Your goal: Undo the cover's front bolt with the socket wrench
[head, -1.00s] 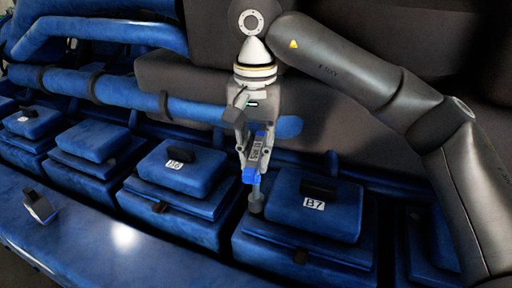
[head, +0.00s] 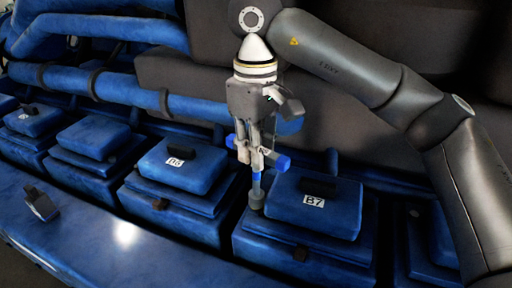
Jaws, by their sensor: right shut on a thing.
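The cover labelled B7 (head: 340,213) is a blue raised box with a black handle on top. My right gripper (head: 256,160) is shut on the socket wrench, pointing down just left of this cover. The wrench has a blue crossbar handle (head: 281,163), a blue collar and a grey shaft ending in a dark socket (head: 256,203). The socket is down at the cover's left side; whatever is under it is hidden, so I cannot tell whether it sits on a bolt. My left gripper is not in view.
Similar blue covers stand in a row to the left, the nearest (head: 206,170) with a label. A thick blue pipe (head: 130,92) runs behind them. A small dark block (head: 40,205) lies on the blue front ledge (head: 120,250), which is otherwise mostly clear.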

